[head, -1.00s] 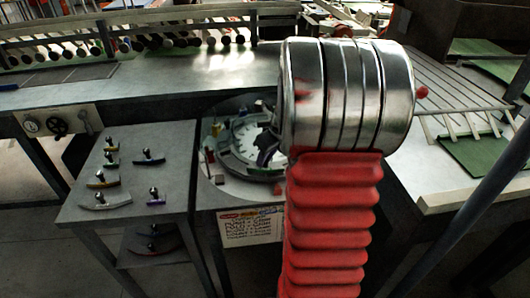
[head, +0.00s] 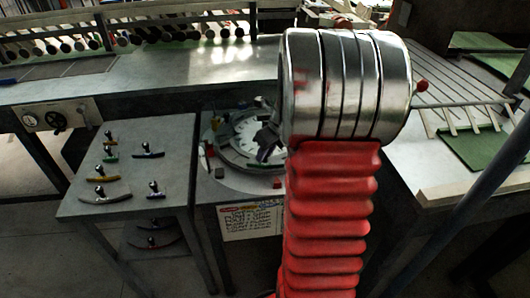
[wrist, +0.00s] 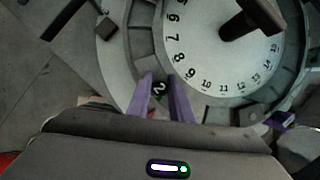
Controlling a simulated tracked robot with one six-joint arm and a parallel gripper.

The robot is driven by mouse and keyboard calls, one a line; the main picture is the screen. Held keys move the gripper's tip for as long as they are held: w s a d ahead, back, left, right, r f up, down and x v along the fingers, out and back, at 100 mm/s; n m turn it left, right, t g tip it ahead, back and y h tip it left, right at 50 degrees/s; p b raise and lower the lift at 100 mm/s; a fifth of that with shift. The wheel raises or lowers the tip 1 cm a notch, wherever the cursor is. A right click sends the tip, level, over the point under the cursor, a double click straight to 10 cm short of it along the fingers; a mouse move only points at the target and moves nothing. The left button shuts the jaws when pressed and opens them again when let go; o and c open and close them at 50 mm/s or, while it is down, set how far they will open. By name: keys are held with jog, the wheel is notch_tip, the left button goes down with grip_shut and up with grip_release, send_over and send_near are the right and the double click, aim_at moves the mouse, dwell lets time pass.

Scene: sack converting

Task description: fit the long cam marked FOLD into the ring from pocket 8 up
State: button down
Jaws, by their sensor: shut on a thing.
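In the wrist view my gripper (wrist: 160,80) has its two purple fingers on either side of a small dark knob (wrist: 160,89) with a white mark like a 2. The body under the knob is not clear, and no FOLD mark can be read. The fingertips are over the grey ring (wrist: 113,52), near the figures 8 and 9 on the white dial (wrist: 205,50). I cannot tell whether the held thing touches the ring. In the head view the ring (head: 228,155) is partly hidden by my arm, and my gripper (head: 266,150) shows only partly there.
Several knobbed, coloured cams lie on the grey side table (head: 75,205) at left. A dark post (wrist: 235,25) rises over the dial. A purple-edged piece (wrist: 281,121) is at the ring's right. A printed card (head: 250,218) hangs below the ring's stand.

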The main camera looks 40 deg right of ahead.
jog(key=c, duration=1.5)
grip_release()
jog(key=v, duration=1.3)
jog(key=shift+s+r, duration=0.15)
jog(key=shift+r, duration=0.1)
jog(key=shift+r, duration=3.5)
